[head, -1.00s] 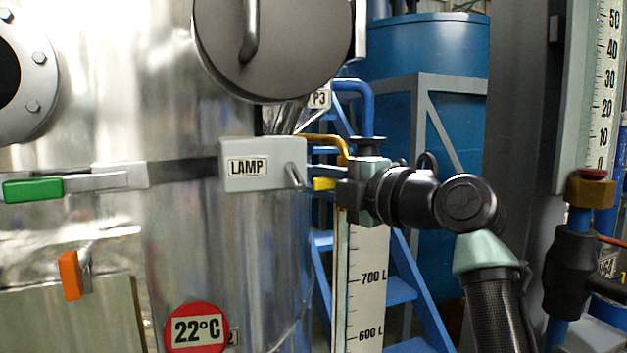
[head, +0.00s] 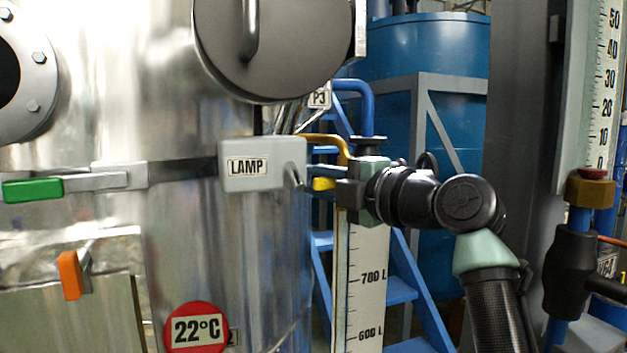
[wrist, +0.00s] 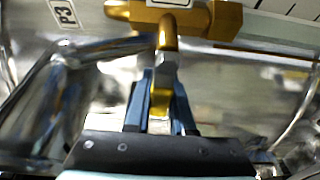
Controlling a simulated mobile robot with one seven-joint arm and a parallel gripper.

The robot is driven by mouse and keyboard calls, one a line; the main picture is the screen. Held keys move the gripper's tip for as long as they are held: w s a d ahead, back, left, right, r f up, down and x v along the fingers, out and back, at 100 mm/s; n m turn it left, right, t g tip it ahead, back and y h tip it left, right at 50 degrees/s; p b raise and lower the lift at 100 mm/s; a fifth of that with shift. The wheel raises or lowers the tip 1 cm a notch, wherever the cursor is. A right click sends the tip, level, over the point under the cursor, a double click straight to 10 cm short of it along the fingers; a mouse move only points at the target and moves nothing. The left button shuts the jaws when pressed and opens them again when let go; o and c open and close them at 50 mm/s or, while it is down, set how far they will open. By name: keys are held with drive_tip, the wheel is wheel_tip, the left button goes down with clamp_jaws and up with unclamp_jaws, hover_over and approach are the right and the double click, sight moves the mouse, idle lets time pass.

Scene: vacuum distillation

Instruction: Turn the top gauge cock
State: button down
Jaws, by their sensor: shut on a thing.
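The top gauge cock shows in the wrist view as a brass body (wrist: 222,18) with a yellow lever (wrist: 167,40) running from it towards my gripper (wrist: 160,100). My gripper is shut on this lever, with one finger on each side and the lever's lower end showing between them. In the head view my gripper (head: 347,192) is right of the LAMP box, above the litre scale. A curved brass-yellow piece (head: 322,139) shows behind the box and runs down behind my gripper.
The LAMP box (head: 262,165) with its small lever is close left of my gripper, on the shiny vessel (head: 190,235). The litre scale (head: 362,285) hangs below. Blue steps (head: 400,290) and a blue tank (head: 425,45) stand behind. A grey column (head: 525,100) is at right.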

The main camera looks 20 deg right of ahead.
drive_tip(key=shift+a+f, duration=0.1)
idle(0.4)
drive_tip(key=shift+r+m+t+b, duration=0.4)
drive_tip(key=shift+m+b, duration=0.6)
drive_tip(key=d+r+m+t+h+b, duration=0.4)
drive_tip(key=d+r+m+t+h, duration=0.1)
drive_tip(key=m, duration=1.3)
drive_tip(key=shift+d+r, duration=0.3)
drive_tip(key=shift+d, duration=0.1)
drive_tip(key=shift+w+m+h, duration=0.1)
drive_tip(key=shift+m+h, duration=0.2)
drive_tip(key=shift+h, duration=0.1)
drive_tip(key=c, duration=0.8)
unclamp_jaws()
drive_tip(key=shift+o, duration=0.2)
